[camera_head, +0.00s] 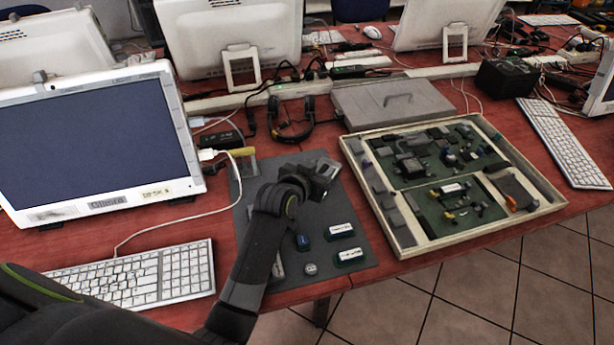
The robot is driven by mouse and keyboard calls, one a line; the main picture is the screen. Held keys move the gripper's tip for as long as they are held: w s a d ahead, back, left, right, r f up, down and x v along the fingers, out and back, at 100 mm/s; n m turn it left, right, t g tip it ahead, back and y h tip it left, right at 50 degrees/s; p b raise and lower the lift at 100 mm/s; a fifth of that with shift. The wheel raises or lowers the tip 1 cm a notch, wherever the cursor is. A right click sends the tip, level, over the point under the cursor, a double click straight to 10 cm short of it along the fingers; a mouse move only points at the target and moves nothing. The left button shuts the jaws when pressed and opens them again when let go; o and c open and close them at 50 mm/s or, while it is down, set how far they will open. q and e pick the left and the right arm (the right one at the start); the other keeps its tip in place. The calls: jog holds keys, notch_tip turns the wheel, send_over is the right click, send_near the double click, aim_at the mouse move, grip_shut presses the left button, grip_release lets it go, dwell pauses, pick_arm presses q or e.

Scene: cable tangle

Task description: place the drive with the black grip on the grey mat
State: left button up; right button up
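The grey mat (322,212) lies on the red desk in the middle of the head view. My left arm reaches across it, hiding part of it. My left gripper (325,170) is above the mat's far right part. A small grey, metallic-looking piece shows at its tip; I cannot tell whether it is a finger or a held object. Small pieces lie on the near part of the mat: two dark ones with white labels (341,230) (349,254), a blue one (302,241) and a round grey one (311,268). I cannot make out the drive with the black grip for certain.
A shallow tray of circuit boards (403,238) stands right of the mat, with a grey case (391,103) behind it. A white keyboard (138,275) and a monitor (95,150) are at the left. Headphones (291,135) and a yellow-handled item (243,152) lie beyond or near the mat's far edge.

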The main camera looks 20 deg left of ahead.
pick_arm(q)
jog(key=v, duration=1.1)
jog(key=shift+r+p, duration=0.1)
jog(key=shift+p, duration=0.3)
jog(key=shift+s+r, duration=0.25)
jog(key=shift+s, duration=0.2)
jog(key=shift+r, duration=0.1)
